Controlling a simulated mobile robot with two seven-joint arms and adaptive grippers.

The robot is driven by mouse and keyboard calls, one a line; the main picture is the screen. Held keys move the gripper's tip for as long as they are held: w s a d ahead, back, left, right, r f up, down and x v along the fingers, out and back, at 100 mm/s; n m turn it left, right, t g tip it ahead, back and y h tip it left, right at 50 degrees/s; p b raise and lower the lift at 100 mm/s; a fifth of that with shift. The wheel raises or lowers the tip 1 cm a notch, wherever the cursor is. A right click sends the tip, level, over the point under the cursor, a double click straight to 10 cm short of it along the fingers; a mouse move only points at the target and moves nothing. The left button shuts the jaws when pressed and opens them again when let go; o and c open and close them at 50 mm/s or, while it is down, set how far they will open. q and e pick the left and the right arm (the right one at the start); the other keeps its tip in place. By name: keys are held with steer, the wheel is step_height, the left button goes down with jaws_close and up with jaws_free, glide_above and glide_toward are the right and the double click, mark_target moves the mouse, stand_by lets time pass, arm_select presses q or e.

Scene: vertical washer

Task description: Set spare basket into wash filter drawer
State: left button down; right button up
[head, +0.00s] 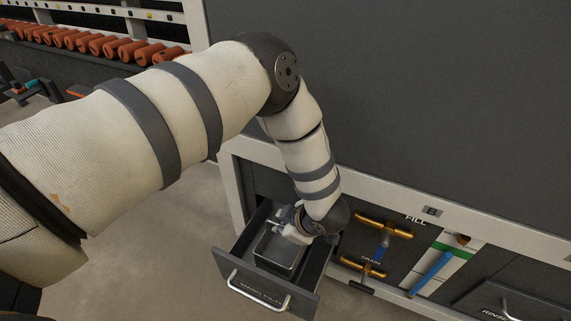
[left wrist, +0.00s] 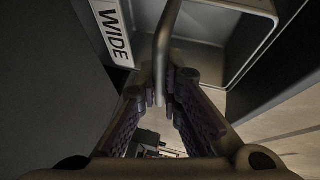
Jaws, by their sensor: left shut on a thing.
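The open filter drawer (head: 300,297) is pulled out of the dark machine front in the head view, its handle facing the lower left. The spare basket (head: 277,252), a grey metal box, is within the drawer's walls; I cannot tell whether it rests on the drawer floor. My left gripper (head: 298,222) reaches down over the basket's back part. In the left wrist view my left gripper (left wrist: 162,78) is shut on the basket's thin curved handle (left wrist: 166,35). The basket's rim also shows there (left wrist: 238,9). My right gripper is out of view.
Right of the drawer are brass valve handles (head: 384,225) marked FILL and DRAIN, and a blue bar (head: 432,272). The large dark machine panel (head: 420,100) stands above. A "WIDE" label (left wrist: 113,33) shows in the left wrist view. Floor (head: 165,265) left of the drawer is clear.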

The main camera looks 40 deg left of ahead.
arm_select(q)
steer(key=shift+f+b, duration=1.7)
steer(key=shift+f, duration=1.25)
steer(key=c, duration=1.7)
jaws_free()
steer(key=v, duration=1.2)
